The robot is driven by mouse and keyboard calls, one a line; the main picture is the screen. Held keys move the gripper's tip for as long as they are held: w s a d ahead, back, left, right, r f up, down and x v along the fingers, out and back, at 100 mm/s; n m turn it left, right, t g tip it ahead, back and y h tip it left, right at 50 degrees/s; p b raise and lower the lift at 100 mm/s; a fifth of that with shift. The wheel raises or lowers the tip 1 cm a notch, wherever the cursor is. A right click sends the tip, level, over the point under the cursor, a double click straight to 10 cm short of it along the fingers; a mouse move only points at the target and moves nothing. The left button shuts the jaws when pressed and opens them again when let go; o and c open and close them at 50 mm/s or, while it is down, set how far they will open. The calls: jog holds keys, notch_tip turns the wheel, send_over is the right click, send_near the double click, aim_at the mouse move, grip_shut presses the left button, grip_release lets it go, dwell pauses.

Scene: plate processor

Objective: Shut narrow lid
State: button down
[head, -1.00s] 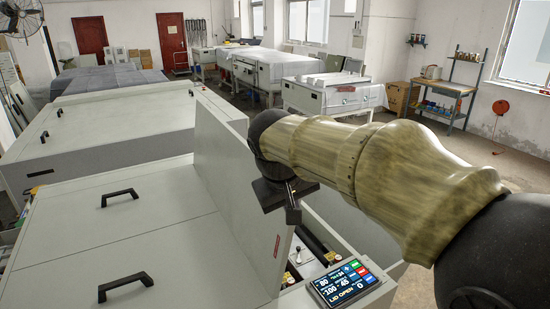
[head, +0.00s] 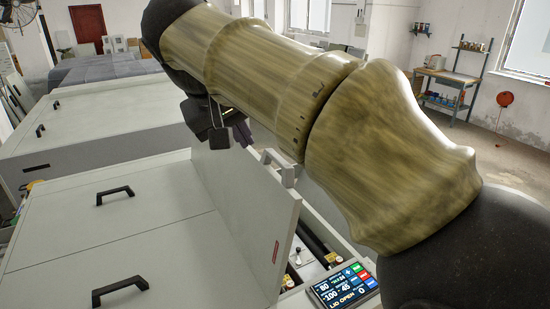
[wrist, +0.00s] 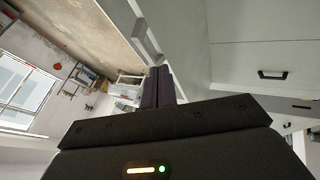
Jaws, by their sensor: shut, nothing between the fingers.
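The narrow lid (head: 245,220) is a pale grey panel standing raised and tilted on the near machine in the head view. Its handle (head: 280,166) sticks out on the right face, and it also shows in the wrist view (wrist: 147,42). The control screen (head: 343,288) reads LID OPEN. My gripper (head: 232,135) is near the lid's top edge, to the left of the handle in the head view. Its dark fingers (wrist: 158,86) are together and empty in the wrist view. I cannot tell if they touch the lid.
The wide flat cover with two black handles (head: 115,194) lies left of the lid. The open bay with dark rollers (head: 318,243) shows right of the lid. Another grey machine (head: 105,120) stands behind. A shelf bench (head: 446,88) stands at the back right, with clear floor before it.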

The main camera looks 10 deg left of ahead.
jog(key=d+p+x, duration=0.2)
jog(key=p+x, duration=0.1)
jog(key=x, duration=0.8)
jog(key=shift+w+d+p, duration=0.2)
jog(key=shift+w+p, duration=0.15)
jog(key=shift+w, duration=0.1)
jog(key=shift+d, duration=0.15)
